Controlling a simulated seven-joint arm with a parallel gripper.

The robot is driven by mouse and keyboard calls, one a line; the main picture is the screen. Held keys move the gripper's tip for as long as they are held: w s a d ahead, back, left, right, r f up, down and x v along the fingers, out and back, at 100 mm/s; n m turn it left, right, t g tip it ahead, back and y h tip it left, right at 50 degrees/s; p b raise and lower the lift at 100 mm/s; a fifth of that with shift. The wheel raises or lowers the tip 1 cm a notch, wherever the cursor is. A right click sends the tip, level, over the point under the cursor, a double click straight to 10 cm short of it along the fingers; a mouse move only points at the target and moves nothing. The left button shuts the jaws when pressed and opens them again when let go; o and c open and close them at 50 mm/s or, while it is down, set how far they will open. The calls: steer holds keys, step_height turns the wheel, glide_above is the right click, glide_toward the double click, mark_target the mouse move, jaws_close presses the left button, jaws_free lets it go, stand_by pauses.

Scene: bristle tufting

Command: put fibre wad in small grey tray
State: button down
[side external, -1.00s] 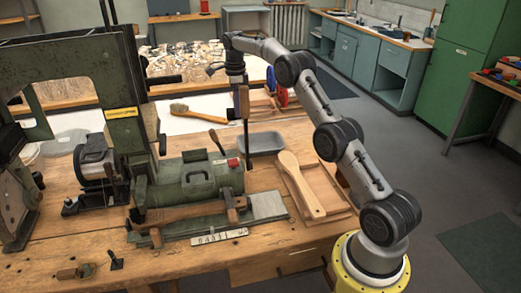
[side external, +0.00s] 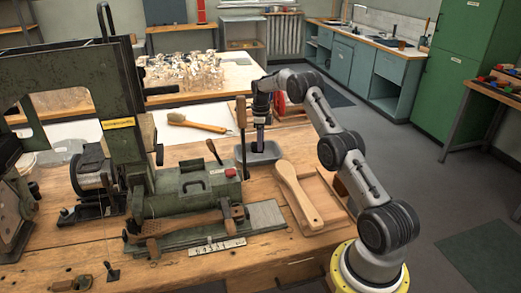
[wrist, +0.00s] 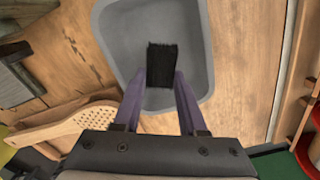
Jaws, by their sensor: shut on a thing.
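The black fibre wad (wrist: 161,66) is pinched between the purple fingers of my gripper (wrist: 160,80) in the wrist view. Behind it lies the small grey tray (wrist: 118,42), whose floor and rim surround the wad in that view. In the side view my gripper (side external: 259,149) points down over the same tray (side external: 272,152), its tips at the tray's opening. The wad is not distinguishable in the side view, so its height above the tray floor cannot be told.
A green machine (side external: 190,188) with an upright wooden-handled lever (side external: 241,125) stands left of the tray. A pale wooden brush body (side external: 298,195) lies on a wooden board (side external: 325,190) in front. A wooden-handled brush (side external: 197,123) lies behind, left of the tray.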

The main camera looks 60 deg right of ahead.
steer(key=shift+f, duration=1.55)
steer(key=shift+f, duration=0.15)
steer(key=shift+c, duration=2.3)
jaws_free()
step_height(320, 180, up, 11)
steer(key=shift+r, duration=0.65)
